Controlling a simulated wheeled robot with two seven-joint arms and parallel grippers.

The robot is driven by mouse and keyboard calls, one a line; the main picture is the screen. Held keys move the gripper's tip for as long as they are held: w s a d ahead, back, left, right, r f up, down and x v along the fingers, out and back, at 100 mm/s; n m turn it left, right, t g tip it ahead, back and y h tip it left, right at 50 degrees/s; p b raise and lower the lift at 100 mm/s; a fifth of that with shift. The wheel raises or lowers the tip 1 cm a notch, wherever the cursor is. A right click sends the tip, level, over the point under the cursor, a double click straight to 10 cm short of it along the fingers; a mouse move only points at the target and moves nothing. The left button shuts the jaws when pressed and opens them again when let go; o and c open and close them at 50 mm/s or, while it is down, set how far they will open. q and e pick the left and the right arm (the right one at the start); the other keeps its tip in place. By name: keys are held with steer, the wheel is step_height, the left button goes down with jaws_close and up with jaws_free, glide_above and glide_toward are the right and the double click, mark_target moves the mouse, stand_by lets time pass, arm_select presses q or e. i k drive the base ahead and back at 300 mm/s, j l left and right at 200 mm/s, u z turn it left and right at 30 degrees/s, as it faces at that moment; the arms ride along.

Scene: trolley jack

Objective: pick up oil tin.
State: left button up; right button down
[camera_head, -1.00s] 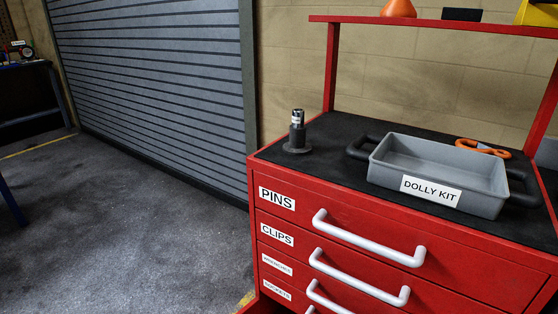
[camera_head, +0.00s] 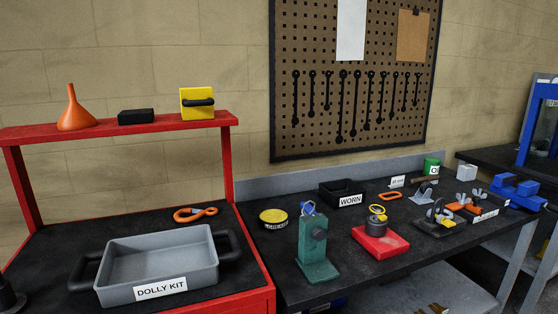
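A small green tin (camera_head: 432,167) stands at the back of the dark workbench, right of centre. A white label in front of it shows what looks like an "O"; the rest is too small to read. A low round yellow tin (camera_head: 273,218) with a dark label sits at the bench's left end; its label is not clearly legible. Neither of my grippers shows in the head view.
The red cart (camera_head: 250,298) holds a grey DOLLY KIT tray (camera_head: 150,262) and an orange hook. On the workbench (camera_head: 345,282) are a green stand (camera_head: 317,255), a red block (camera_head: 380,242), a WORN bin (camera_head: 343,188), several clamps and a blue vise (camera_head: 515,192).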

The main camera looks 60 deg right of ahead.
mark_target(431, 165)
steer(key=z, duration=2.75)
steer(key=l+u, duration=0.1)
steer(key=u, duration=0.5)
steer(key=i+l+u, duration=0.1)
steer(key=l+u, duration=0.25)
steer(key=l, duration=0.15)
steer(key=l+u, duration=0.75)
steer(key=l, duration=0.2)
